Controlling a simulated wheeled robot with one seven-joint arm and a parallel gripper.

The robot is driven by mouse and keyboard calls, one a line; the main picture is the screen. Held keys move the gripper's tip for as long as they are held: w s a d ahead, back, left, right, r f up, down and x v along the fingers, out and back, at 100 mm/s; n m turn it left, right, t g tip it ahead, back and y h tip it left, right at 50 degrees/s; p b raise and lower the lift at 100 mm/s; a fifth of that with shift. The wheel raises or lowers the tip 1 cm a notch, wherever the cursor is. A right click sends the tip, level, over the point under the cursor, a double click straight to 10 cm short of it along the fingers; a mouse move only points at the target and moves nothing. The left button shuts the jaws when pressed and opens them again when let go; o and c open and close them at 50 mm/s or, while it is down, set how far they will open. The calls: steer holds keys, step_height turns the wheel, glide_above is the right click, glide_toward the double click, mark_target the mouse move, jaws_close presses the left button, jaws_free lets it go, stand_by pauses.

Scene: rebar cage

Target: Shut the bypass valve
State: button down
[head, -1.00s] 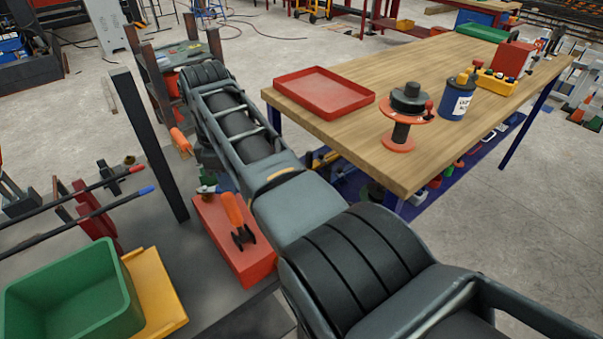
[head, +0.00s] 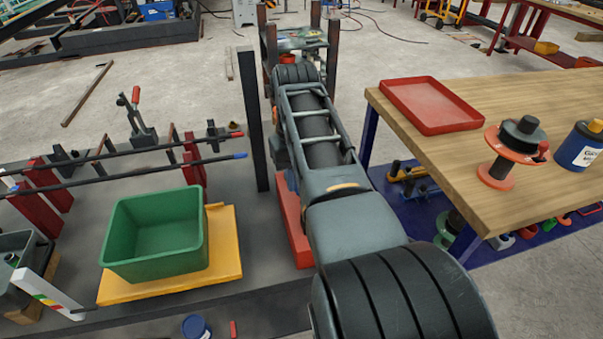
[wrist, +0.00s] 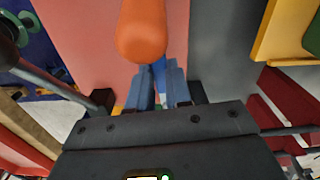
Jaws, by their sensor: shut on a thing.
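An orange-handled lever (wrist: 140,32), which I take to be the bypass valve's handle, stands over a red block in the wrist view. The red block (head: 291,222) shows in the head view as a strip beside my arm, which hides the lever there. My gripper (wrist: 161,75) is at the near end of the orange handle, with its fingers closed around a narrow bluish part below it. The exact contact is partly hidden by the handle and fingers. I cannot tell from these frames how far the valve is turned.
On the dark steel table are a green bin (head: 153,238) on a yellow board (head: 225,250), and bars on red stands (head: 45,205). A dark post (head: 253,120) rises left of my arm. A wooden bench (head: 440,160) with a red tray (head: 430,105) stands at right.

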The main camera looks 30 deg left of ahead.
steer(key=shift+s+a+m, duration=0.2)
steer(key=shift+m, duration=0.5)
steer(key=c, duration=1)
jaws_free()
steer(key=shift+c, duration=0.2)
step_height(320, 180, up, 8)
steer(key=shift+f, duration=0.1)
